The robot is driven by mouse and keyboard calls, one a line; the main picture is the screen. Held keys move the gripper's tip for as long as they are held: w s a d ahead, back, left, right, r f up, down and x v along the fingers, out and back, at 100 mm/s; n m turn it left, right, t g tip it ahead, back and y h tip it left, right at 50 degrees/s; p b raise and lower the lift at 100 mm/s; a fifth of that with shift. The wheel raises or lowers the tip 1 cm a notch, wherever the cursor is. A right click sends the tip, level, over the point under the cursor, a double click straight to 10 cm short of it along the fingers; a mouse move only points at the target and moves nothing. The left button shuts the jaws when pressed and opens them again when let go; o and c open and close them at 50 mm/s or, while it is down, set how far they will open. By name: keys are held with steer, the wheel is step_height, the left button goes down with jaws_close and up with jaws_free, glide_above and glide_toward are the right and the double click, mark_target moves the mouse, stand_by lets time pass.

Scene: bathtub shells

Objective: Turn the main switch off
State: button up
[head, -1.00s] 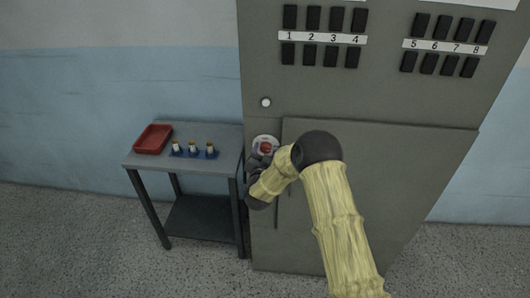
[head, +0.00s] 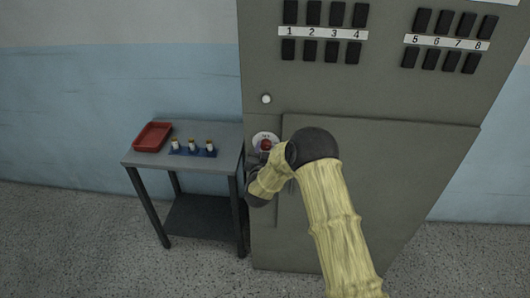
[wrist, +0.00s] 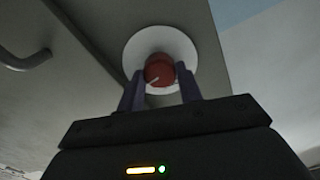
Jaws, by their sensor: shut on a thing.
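The main switch is a red round knob (wrist: 160,70) with a pale pointer line, on a white round plate (wrist: 182,45) on the grey cabinet front. In the wrist view the pointer slants from the knob's middle toward lower left. My gripper (wrist: 161,84) has its two dark fingers on either side of the red knob and is shut on it. In the head view the red knob (head: 265,145) and its plate show just above my gripper, and the fingers are mostly hidden behind my wrist.
A grey cabinet (head: 390,95) carries rows of black switches numbered 1 to 8 and a small white round light (head: 266,99). A small table (head: 225,141) at left holds a red tray (head: 153,136) and a blue holder (head: 193,150) with three small cylinders. A handle (wrist: 25,60) shows left in the wrist view.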

steer(key=n+b, duration=0.1)
steer(key=n, duration=0.1)
steer(key=n+b, duration=0.1)
steer(key=n, duration=0.1)
steer(key=shift+a+f+b, duration=0.1)
steer(key=shift+f+b, duration=0.1)
steer(key=shift+b, duration=0.1)
steer(key=n+b, duration=0.1)
steer(key=n, duration=0.2)
steer(key=shift+n, duration=0.4)
steer(key=n+b, duration=0.1)
steer(key=n, duration=0.3)
steer(key=shift+r, duration=0.1)
steer(key=shift+n, duration=2.2)
steer(key=o, duration=1)
